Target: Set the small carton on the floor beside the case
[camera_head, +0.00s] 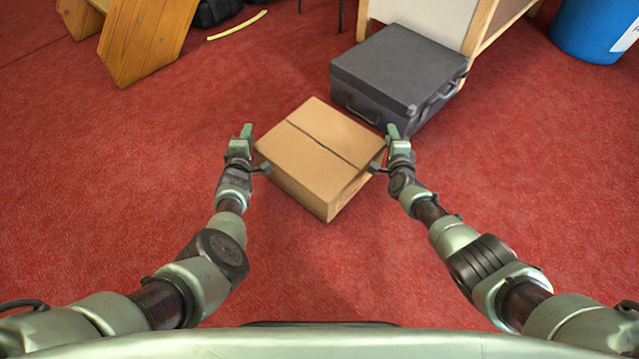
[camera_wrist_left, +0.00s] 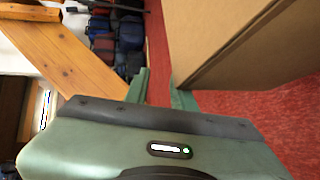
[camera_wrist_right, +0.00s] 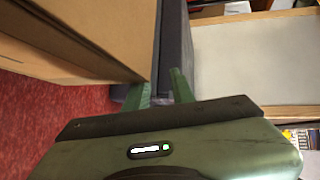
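The small carton (camera_head: 318,148) is a brown closed box with a dark seam across its top. It sits between my two grippers, in front of the case; I cannot tell whether its underside touches the floor. The case (camera_head: 398,70) is dark grey with a handle and stands behind and right of the carton. My left gripper (camera_head: 246,133) is open at the carton's left side, with the carton wall (camera_wrist_left: 225,45) beside its fingers. My right gripper (camera_head: 393,133) is open at the right side, with the carton (camera_wrist_right: 95,35) beside its fingers. Neither gripper has anything visible between its fingers.
Red carpet (camera_head: 540,200) is free to the right and to the left. A wooden piece of furniture (camera_head: 145,40) stands at the back left. A wood-framed cabinet (camera_head: 480,25) is behind the case, and a blue bin (camera_head: 592,28) is at the back right.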

